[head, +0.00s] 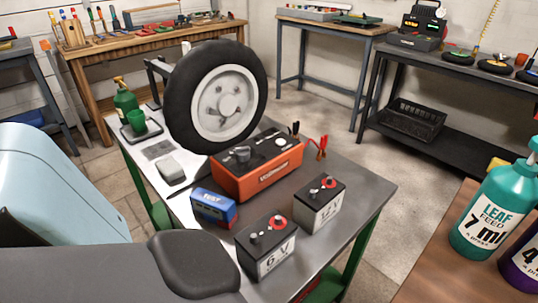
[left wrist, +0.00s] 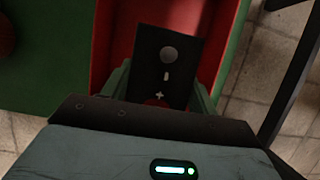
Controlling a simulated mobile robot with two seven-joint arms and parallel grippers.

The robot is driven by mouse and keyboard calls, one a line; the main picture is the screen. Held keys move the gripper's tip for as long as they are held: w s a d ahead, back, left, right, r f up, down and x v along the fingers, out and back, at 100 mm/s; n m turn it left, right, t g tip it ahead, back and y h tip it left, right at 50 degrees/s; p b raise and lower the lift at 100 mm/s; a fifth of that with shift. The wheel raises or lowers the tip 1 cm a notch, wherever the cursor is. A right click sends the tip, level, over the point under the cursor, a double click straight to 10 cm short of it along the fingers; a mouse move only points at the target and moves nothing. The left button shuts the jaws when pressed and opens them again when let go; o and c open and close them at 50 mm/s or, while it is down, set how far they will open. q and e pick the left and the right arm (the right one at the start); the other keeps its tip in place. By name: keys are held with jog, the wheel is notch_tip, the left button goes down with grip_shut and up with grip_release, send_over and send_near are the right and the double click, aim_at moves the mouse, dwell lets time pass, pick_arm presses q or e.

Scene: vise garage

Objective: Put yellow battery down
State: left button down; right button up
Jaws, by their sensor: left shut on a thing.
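My left gripper (left wrist: 162,98) shows only in the left wrist view, where it is shut on a battery (left wrist: 168,62) with a black top, a grey round terminal and a plus sign beside a dark red terminal. Only the battery's top shows, so its yellow colour is not visible. The battery is over or inside a red-lined bin (left wrist: 118,30) with a green outer side; I cannot tell whether it touches the bottom. In the head view neither gripper shows.
On the grey-topped workbench (head: 345,190) stand a 6 V battery (head: 268,255), a 12 V battery (head: 318,208), a blue box (head: 214,207), an orange charger (head: 258,175) and a wheel (head: 227,97). A teal bottle (head: 490,210) stands on a wooden surface at right.

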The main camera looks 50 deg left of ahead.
pick_arm(q)
jog(key=shift+w+a+r, duration=0.1)
jog(key=shift+w+r, duration=0.05)
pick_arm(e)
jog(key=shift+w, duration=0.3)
pick_arm(q)
jog(key=shift+f+b, duration=0.55)
jog(key=shift+f, duration=0.1)
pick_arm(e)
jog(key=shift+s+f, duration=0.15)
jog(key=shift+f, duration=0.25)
pick_arm(q)
jog(key=shift+c, duration=2.1)
grip_release()
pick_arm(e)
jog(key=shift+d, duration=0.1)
